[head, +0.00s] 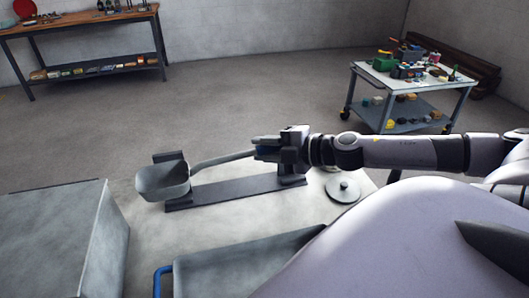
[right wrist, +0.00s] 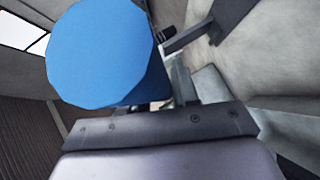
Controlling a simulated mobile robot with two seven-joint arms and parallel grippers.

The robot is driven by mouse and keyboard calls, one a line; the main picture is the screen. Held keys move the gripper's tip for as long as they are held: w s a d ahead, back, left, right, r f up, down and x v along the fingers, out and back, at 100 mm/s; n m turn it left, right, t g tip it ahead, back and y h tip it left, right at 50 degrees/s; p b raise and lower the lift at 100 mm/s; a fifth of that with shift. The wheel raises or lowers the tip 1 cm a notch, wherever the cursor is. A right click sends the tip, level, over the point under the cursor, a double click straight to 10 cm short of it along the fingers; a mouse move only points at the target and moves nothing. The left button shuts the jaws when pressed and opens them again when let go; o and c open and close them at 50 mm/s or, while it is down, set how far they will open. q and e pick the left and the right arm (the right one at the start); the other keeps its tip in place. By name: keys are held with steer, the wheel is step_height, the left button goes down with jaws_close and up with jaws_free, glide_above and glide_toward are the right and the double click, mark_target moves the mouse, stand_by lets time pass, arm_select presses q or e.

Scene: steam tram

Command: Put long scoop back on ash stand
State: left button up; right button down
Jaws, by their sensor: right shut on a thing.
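The long scoop has a grey bowl (head: 163,183) at the left and a thin grey handle running right to a blue grip. My right gripper (head: 268,152) is shut on that grip, which shows large as a blue cylinder (right wrist: 100,55) in the right wrist view. The ash stand (head: 225,193) is a long dark base with an upright at each end. The scoop lies lengthwise along it, its bowl by the left upright. I cannot tell whether it touches the uprights. My gripper covers part of the right upright. My left gripper is not in view.
The stand sits on a pale top with a round knobbed lid (head: 343,190) to its right. A grey tray with a blue handle (head: 163,281) is in front, and a grey block (head: 60,240) at the left. A tool cart (head: 412,90) and workbench (head: 80,20) stand farther back.

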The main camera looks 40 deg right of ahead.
step_height(320, 180, down, 11)
steer(key=shift+r+b, duration=0.15)
steer(key=shift+b, duration=0.95)
steer(key=shift+f+b, duration=0.5)
steer(key=shift+f, duration=1.45)
steer(key=c, duration=0.8)
jaws_free()
steer(key=shift+c, duration=0.2)
steer(key=shift+s+d, duration=0.1)
steer(key=shift+s, duration=0.25)
steer(key=shift+v, duration=3.4)
